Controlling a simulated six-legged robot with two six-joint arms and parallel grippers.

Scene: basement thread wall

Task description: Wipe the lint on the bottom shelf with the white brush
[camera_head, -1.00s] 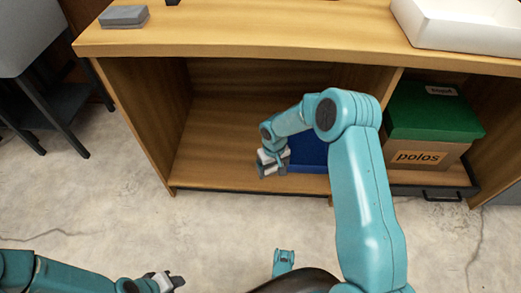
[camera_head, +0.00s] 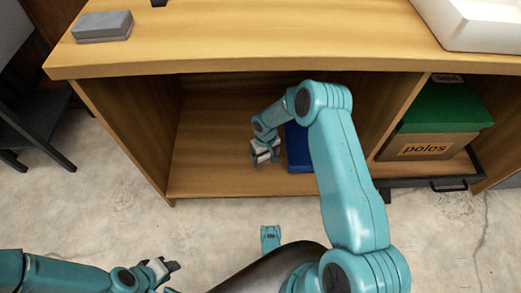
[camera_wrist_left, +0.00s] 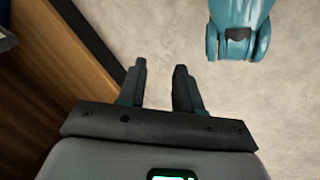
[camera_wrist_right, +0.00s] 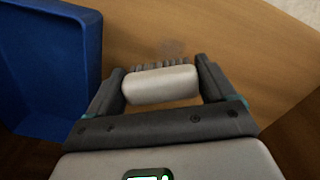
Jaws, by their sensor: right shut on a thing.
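My right gripper (camera_head: 265,158) is inside the cabinet's left compartment, low over the bottom shelf (camera_head: 215,182). It is shut on the white brush (camera_wrist_right: 160,85), whose pale handle lies across between the fingers with dark bristles on its far side. A faint grey patch, likely the lint (camera_wrist_right: 172,47), shows on the wood just beyond the bristles in the right wrist view. I cannot tell whether the bristles touch the shelf. My left gripper (camera_head: 168,268) is outside, above the concrete floor; in the left wrist view its fingers (camera_wrist_left: 160,78) are apart and empty.
A blue bin (camera_wrist_right: 45,60) stands on the shelf beside my right gripper. A green-lidded box (camera_head: 430,145) marked "polos" is in the right compartment. A grey block (camera_head: 103,26) and a white tray (camera_head: 470,35) are on the countertop (camera_head: 270,40). The shelf's left part is clear.

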